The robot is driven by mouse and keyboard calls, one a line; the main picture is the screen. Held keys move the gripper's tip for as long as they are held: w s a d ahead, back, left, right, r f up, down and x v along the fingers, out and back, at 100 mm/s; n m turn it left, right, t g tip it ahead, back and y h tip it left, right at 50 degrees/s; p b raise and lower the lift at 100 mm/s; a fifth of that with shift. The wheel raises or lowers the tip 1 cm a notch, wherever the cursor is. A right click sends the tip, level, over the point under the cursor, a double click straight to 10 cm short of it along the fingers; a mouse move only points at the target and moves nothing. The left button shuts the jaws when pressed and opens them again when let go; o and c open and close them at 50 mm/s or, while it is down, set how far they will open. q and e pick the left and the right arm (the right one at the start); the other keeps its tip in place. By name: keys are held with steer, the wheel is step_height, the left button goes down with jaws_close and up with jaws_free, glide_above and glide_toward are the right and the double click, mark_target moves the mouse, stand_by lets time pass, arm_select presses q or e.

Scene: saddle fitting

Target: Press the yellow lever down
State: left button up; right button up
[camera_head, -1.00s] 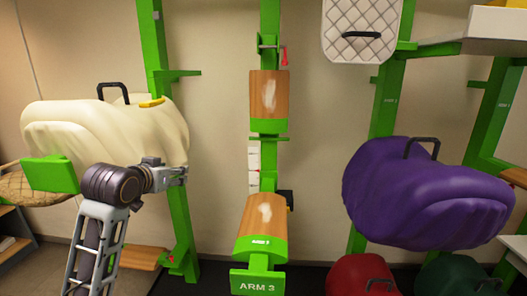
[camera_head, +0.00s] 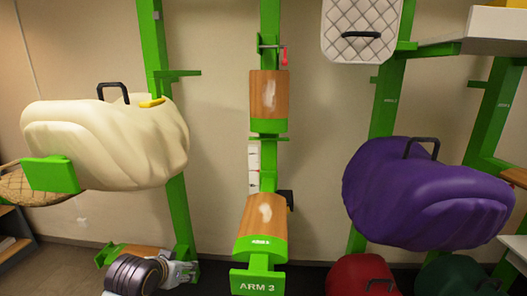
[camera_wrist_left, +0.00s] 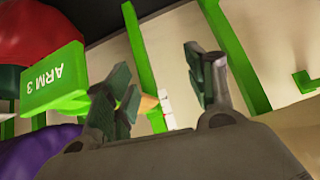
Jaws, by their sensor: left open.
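A small yellow part (camera_head: 152,102) shows at the top right edge of the cream saddle (camera_head: 110,148), beside the green post; it may be the yellow lever, but its shape is too small to tell. My left gripper (camera_head: 186,272) is low in the head view, beside the lower wooden arm at the left post and well below the yellow part. In the left wrist view my left gripper (camera_wrist_left: 165,85) has its two fingers spread apart with nothing between them. The yellow lever cannot be made out in the wrist view. My right gripper is in neither view.
The wooden ARM 3 (camera_head: 262,222) juts out on the middle green post, with a red lever (camera_head: 284,57) higher up. A purple saddle (camera_head: 425,195) hangs at the right. A white quilted pad (camera_head: 362,30) hangs above. Bare wall lies between the posts.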

arm_select(q)
steer(key=s+d+f+g, duration=0.1)
steer(key=s+f+g, duration=0.2)
steer(key=s+f, duration=0.6)
steer(key=s+d+f+g, duration=0.1)
steer(key=s+f+g, duration=0.1)
steer(key=s+f, duration=0.75)
steer(key=s+f+g, duration=0.1)
steer(key=s+f, duration=0.2)
steer(key=f, duration=1.2)
steer(key=s+f+g, duration=0.1)
steer(key=s+f, duration=0.1)
steer(key=f, duration=1.4)
steer(key=s+a+f, duration=0.2)
steer(key=s+f, duration=0.7)
steer(key=s, duration=0.2)
steer(key=s+a+f, duration=0.2)
steer(key=s+f, duration=0.8)
steer(key=s, duration=0.1)
steer(key=shift+a+f+g, duration=0.2)
steer(key=shift+a+g, duration=0.05)
steer(key=shift+g, duration=0.15)
steer(key=shift+s, duration=0.1)
